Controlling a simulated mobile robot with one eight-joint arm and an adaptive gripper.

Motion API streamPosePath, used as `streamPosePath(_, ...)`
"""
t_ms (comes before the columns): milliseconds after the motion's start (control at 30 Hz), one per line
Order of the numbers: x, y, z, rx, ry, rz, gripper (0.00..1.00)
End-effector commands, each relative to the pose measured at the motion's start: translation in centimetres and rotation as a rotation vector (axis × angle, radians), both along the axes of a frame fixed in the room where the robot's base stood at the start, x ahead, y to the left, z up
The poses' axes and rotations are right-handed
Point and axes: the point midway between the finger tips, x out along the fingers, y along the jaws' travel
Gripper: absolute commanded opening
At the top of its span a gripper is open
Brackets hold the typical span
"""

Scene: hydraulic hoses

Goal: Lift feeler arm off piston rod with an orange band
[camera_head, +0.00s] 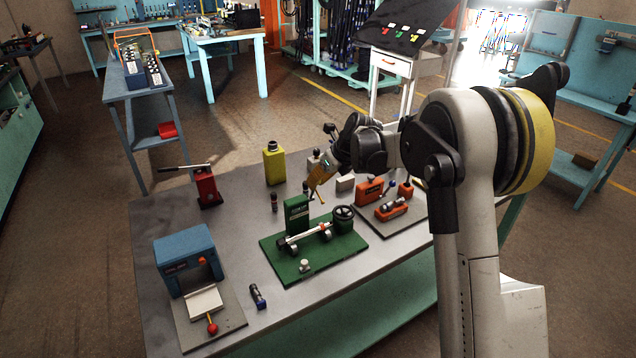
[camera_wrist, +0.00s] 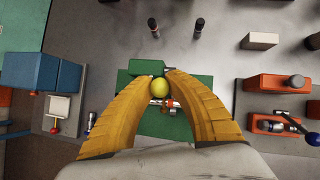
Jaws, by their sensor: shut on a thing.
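My gripper (camera_head: 318,192) has yellow fingers and hangs above the back of the green fixture. In the wrist view my gripper (camera_wrist: 160,82) is shut on a yellow ball knob (camera_wrist: 160,91), which looks like the end of the feeler arm. The rest of that arm is hidden.
A blue press (camera_head: 186,256) stands at the left, with a red jack (camera_head: 206,186) and yellow bottle (camera_head: 273,163) behind. Orange fixtures (camera_head: 393,208) stand on a grey plate at the right. A small dark cylinder (camera_head: 258,297) lies on the front of the table.

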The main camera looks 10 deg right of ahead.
Motion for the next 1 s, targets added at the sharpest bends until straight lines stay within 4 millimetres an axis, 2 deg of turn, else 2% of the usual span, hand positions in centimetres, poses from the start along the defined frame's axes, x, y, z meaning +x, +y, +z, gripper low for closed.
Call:
streamPosePath(433, 0.2, 0.0, 0.3, 0.002, -0.006, -0.002, 0.00)
streamPosePath(467, 0.2, 0.0, 0.3, 0.002, -0.006, -0.002, 0.18)
streamPosePath(500, 0.2, 0.0, 0.3, 0.002, -0.006, -0.002, 0.30)
streamPosePath(533, 0.2, 0.0, 0.3, 0.002, -0.006, -0.002, 0.39)
streamPosePath(567, 0.2, 0.0, 0.3, 0.002, -0.006, -0.002, 0.44)
streamPosePath(867, 0.1, 0.0, 0.3, 0.001, -0.004, -0.001, 0.44)
streamPosePath(1000, -0.5, -0.5, 1.4, 0.001, -0.003, -0.001, 0.44)
